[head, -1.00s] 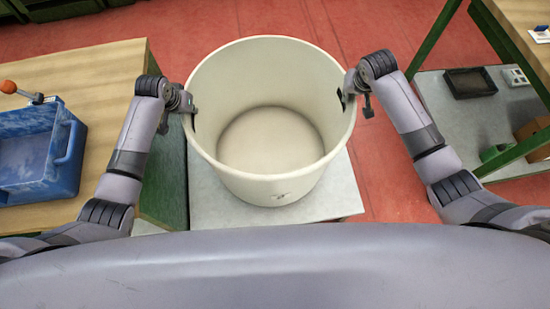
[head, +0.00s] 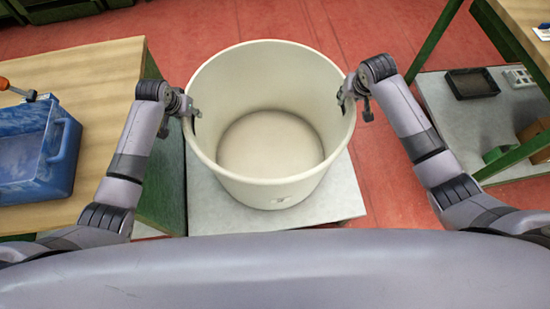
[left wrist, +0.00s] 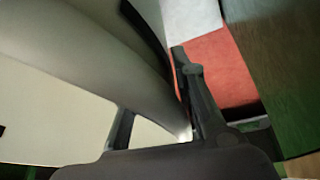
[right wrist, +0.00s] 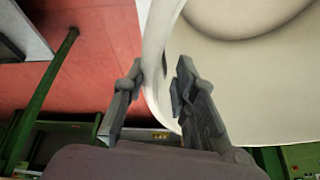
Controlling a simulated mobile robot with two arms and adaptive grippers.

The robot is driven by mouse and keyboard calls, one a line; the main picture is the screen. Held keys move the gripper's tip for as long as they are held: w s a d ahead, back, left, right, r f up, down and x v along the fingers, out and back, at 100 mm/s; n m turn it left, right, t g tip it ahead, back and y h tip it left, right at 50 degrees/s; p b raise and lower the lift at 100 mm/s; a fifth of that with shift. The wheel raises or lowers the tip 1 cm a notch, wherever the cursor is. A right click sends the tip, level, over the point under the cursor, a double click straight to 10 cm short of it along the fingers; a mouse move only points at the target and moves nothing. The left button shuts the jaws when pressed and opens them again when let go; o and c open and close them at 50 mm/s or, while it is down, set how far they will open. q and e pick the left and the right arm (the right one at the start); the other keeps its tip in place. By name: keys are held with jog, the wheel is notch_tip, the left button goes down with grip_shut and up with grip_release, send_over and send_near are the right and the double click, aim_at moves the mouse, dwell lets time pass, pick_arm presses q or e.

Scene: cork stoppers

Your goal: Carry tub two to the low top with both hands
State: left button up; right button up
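Tub two, a large cream round tub (head: 268,185), is upright and looks empty in the head view. In the right wrist view the tub wall (right wrist: 156,60) runs between my fingers (right wrist: 155,95). The left wrist view shows the wall (left wrist: 95,50) at my fingers (left wrist: 155,125). The low top (head: 335,195), a pale grey slab, lies beneath the tub. I cannot tell whether the tub's base touches it.
A wooden bench (head: 90,90) with a blue bin (head: 35,145) stands close on the left. On the right is a green-framed bench with a grey lower shelf (head: 450,120) holding a black tray (head: 471,83). Red floor (head: 380,30) is free behind the tub.

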jog(key=shift+r, duration=0.25)
pick_arm(q)
jog(key=v, duration=1.2)
pick_arm(e)
jog(key=v, duration=1.1)
jog(key=shift+s+r, duration=0.2)
jog(key=shift+r, duration=0.05)
